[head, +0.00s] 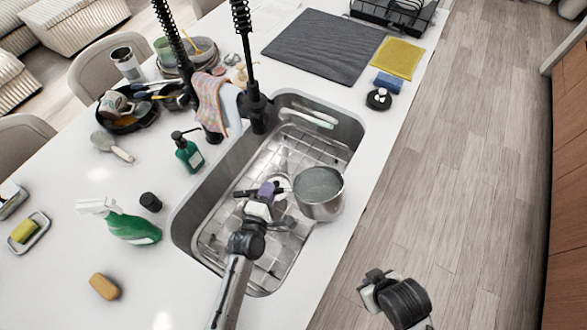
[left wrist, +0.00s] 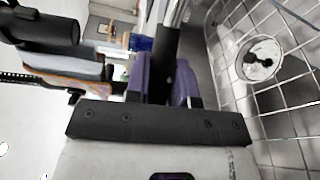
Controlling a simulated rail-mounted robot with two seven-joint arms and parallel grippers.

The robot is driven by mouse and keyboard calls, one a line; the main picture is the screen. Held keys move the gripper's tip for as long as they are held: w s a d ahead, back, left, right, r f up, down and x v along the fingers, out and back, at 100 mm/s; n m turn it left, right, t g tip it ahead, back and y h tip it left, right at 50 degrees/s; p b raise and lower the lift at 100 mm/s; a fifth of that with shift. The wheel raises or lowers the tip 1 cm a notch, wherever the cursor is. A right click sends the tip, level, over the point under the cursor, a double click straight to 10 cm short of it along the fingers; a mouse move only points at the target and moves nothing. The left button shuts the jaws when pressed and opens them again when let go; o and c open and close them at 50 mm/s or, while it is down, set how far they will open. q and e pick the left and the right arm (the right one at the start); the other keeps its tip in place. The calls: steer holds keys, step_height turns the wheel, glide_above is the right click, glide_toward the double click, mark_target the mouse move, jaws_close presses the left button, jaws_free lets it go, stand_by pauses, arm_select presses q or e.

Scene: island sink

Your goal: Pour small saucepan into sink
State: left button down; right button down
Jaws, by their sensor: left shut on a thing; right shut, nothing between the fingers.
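The small saucepan (head: 325,208) is silver with a grey inside. In the head view it hangs over the right side of the sink (head: 181,228), mouth facing mostly up; I cannot tell if it holds liquid. My left gripper (head: 267,190), with purple fingers, is shut on its dark handle, left of the pan body. In the left wrist view the handle (left wrist: 166,60) runs between the purple fingers (left wrist: 165,80), and the pan body is out of sight. My right gripper (head: 376,283) is shut and empty, over the floor right of the counter.
A wire rack (head: 283,250) and drain (left wrist: 262,60) lie in the sink. Two black faucets (head: 256,105), a towel (head: 212,102) and a green soap bottle (head: 188,152) stand along its left side.

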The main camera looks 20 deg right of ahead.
arm_select(q)
steer(key=shift+w+a+f+n+g+y+p, duration=0.15)
steer(key=shift+w+a+f+n+g+y, duration=0.05)
steer(key=shift+w+f+n+g, duration=0.45)
steer(key=shift+w+a+f+n+g+y+p, duration=0.2)
steer(key=shift+w+f+n+g, duration=0.2)
steer(key=shift+w+f, duration=0.3)
stand_by(6.7)
